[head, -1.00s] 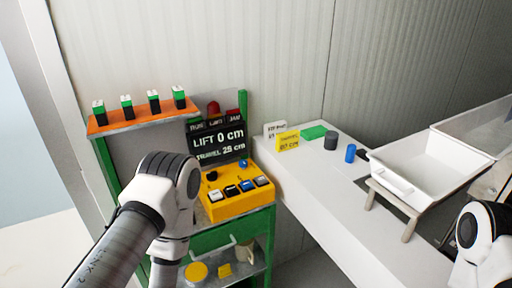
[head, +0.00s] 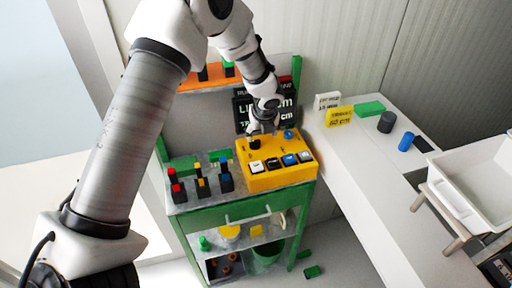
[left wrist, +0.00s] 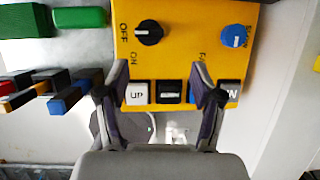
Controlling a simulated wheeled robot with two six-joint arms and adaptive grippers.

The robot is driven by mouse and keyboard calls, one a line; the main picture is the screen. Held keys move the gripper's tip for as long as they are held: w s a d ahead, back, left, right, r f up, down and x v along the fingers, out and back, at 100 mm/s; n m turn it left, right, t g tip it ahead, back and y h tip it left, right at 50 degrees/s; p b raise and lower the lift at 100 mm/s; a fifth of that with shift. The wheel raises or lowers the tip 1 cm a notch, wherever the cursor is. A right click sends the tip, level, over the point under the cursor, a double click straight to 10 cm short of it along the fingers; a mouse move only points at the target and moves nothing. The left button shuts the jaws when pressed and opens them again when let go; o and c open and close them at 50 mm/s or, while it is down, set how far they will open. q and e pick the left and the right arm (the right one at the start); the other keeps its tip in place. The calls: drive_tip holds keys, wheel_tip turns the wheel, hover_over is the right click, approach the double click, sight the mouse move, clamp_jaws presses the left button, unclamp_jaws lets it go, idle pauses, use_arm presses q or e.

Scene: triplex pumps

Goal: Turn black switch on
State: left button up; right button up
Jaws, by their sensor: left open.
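The black switch (left wrist: 148,32) is a round knob on the yellow control box (left wrist: 185,50), with OFF and ON printed to its left. A pale mark on the knob faces the OFF side. The knob also shows in the head view (head: 254,145). My left gripper (left wrist: 153,85) is open and empty above the box, its fingers pointing toward the panel. The knob lies ahead of the fingertips, apart from them. In the head view my left gripper (head: 263,128) is just above the back part of the box. My right gripper is out of view.
A row of push buttons (left wrist: 170,92) lies below the fingertips, and a blue knob (left wrist: 234,38) is at the right. The display (head: 288,104) stands behind the box. Red, yellow and blue topped pieces (head: 200,184) stand left of it. A white tray (head: 480,190) is at the right.

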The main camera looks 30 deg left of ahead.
sight(255, 141)
use_arm(q)
drive_tip(key=shift+y, duration=0.4)
drive_tip(key=a+f+b, duration=0.1)
drive_tip(key=f, duration=0.1)
drive_tip(key=w+a+f+b, duration=0.1)
drive_tip(key=b, duration=0.1)
drive_tip(key=a+f+b, duration=0.1)
drive_tip(key=f+b, duration=0.1)
drive_tip(key=shift+w+a+f, duration=0.25)
drive_tip(key=shift+a+f, duration=0.05)
drive_tip(key=shift+w+f+b, duration=0.3)
drive_tip(key=shift+f+b, duration=0.05)
drive_tip(key=shift+b, duration=0.2)
drive_tip(key=shift+r, duration=0.1)
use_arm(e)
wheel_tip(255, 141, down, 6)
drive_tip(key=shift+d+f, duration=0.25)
use_arm(q)
drive_tip(key=shift+s, duration=0.1)
drive_tip(key=c, duration=1.1)
